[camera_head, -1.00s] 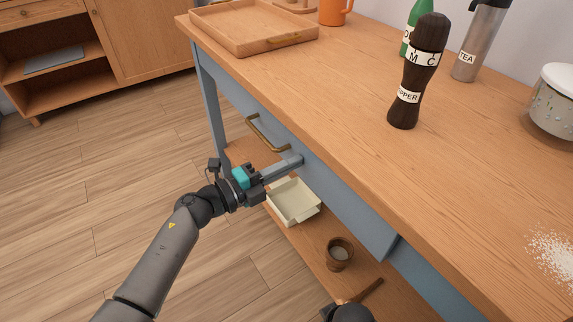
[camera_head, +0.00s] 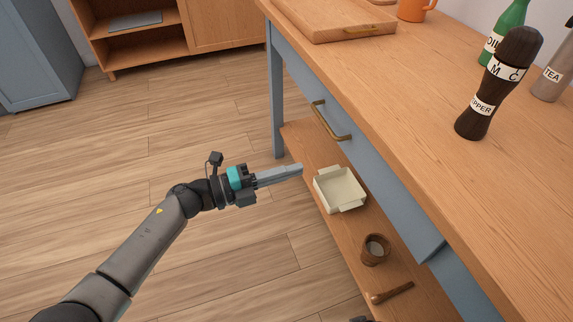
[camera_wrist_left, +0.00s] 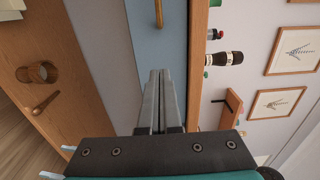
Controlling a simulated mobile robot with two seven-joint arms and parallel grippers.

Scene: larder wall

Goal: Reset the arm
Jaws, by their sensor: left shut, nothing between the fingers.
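My left gripper (camera_head: 300,170) is shut and empty, with its fingers together, held over the floor beside the blue and wood table (camera_head: 400,100). It points right, toward the lower shelf, and looks apart from the table. In the left wrist view the closed fingers (camera_wrist_left: 161,75) point at the blue drawer front (camera_wrist_left: 165,40) with its brass handle (camera_wrist_left: 158,14). The handle also shows in the head view (camera_head: 328,124), and the drawer looks closed. My right gripper cannot be made out; only a small dark part shows at the bottom edge of the head view.
The lower shelf (camera_head: 330,225) carries a cream tray (camera_head: 340,190), a brown mortar (camera_head: 375,250) and a wooden pestle (camera_head: 392,293). The floor left of the table is clear.

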